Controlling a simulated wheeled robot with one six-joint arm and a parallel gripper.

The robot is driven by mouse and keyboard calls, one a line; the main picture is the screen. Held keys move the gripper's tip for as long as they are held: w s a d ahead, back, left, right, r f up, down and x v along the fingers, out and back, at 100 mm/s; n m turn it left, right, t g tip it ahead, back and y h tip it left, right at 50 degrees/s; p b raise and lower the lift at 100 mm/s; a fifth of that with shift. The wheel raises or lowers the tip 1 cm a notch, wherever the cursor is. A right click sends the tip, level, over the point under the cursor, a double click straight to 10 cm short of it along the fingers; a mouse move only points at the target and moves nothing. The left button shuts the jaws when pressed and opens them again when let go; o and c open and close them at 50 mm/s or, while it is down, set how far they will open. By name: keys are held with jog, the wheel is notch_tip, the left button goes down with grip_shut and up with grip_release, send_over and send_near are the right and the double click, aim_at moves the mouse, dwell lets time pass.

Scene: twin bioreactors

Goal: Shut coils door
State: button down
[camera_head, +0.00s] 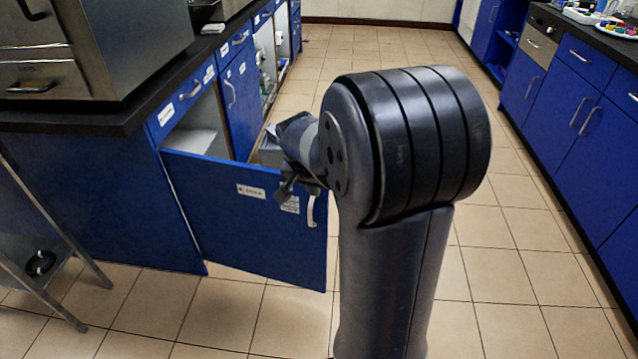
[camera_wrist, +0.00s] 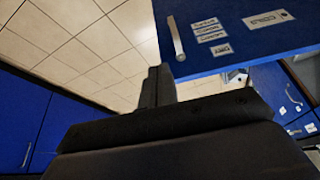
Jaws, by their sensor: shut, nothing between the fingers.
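The coils door (camera_head: 230,225) is a blue panel with white labels and a pale handle (camera_head: 311,210). It stands wide open, swung out from the cabinet, whose opening (camera_head: 195,135) shows behind it. My gripper (camera_head: 287,190) is at the door's top edge, near the handle end, partly hidden by my arm. In the wrist view the door (camera_wrist: 235,50) appears upside down, with its handle at left. My gripper's dark fingers (camera_wrist: 157,80) are shut and empty beside the door's top corner. I cannot tell whether they touch it.
A dark countertop (camera_head: 75,118) with metal equipment (camera_head: 90,50) is above the cabinet. A metal-framed stand (camera_head: 45,225) is at the lower left. Blue cabinets (camera_head: 570,110) line the right side. The tiled floor (camera_head: 505,260) between the rows is clear.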

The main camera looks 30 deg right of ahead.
aim_at(324, 198)
jog(key=w+d+f, duration=0.1)
jog(key=f, duration=0.1)
jog(key=w+d+f+b, duration=0.1)
jog(key=f, duration=0.1)
jog(key=w+d+f, duration=0.1)
jog(key=f, duration=0.1)
jog(key=shift+w+d+f+b, duration=0.35)
jog(key=shift+w+f+b, duration=0.05)
jog(key=shift+w+d+r, duration=0.1)
jog(key=shift+w+d, duration=0.3)
jog(key=shift+w, duration=0.1)
jog(key=shift+d, duration=0.1)
